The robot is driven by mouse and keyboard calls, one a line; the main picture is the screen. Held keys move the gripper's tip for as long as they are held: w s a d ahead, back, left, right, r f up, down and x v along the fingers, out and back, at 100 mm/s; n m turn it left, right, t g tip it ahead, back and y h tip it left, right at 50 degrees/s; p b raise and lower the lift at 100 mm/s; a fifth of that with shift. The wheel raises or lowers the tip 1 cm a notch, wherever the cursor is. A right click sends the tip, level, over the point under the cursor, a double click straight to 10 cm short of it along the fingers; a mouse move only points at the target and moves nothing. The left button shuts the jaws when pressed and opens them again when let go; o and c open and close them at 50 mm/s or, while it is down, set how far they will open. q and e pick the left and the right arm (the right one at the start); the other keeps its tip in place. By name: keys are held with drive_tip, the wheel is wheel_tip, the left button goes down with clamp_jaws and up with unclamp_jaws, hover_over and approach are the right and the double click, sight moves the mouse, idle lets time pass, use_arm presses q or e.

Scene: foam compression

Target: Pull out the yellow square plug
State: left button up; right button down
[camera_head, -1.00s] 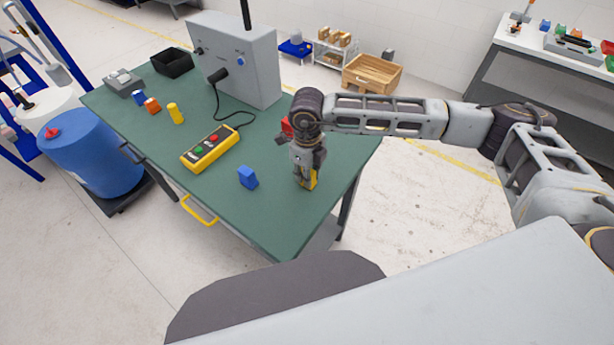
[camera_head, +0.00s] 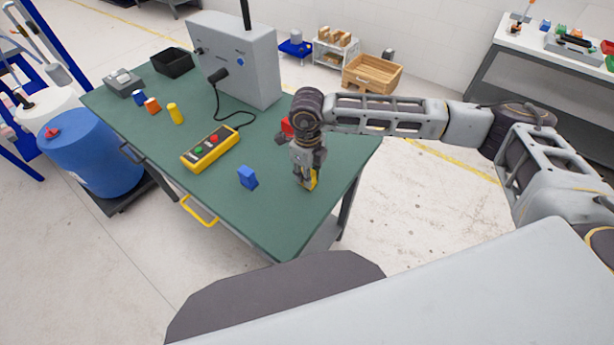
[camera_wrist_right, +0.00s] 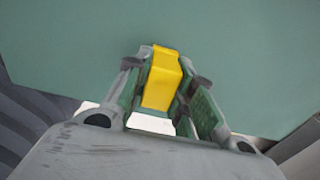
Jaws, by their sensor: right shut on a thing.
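The yellow square plug (camera_head: 314,178) is at the right part of the green table, between the fingers of my right gripper (camera_head: 308,182). In the right wrist view the yellow plug (camera_wrist_right: 162,80) shows as a yellow block with the gripper fingers (camera_wrist_right: 160,95) on both sides of it. My right gripper is shut on it and points down at the table. The fingers hide part of the plug, and I cannot tell whether its lower end touches the table. My left gripper is not in view.
On the green table (camera_head: 255,215) stand a blue block (camera_head: 247,177), a yellow button box (camera_head: 210,148), a yellow cylinder (camera_head: 175,113), an orange block (camera_head: 153,105), a black bin (camera_head: 172,63) and a grey machine (camera_head: 240,62). A red object (camera_head: 287,127) is behind my right gripper.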

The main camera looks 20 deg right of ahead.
drive_tip(key=shift+r+p, duration=0.35)
drive_tip(key=shift+r, duration=0.85)
idle(0.9)
drive_tip(key=shift+r+p, duration=0.85)
drive_tip(key=shift+r, duration=1.45)
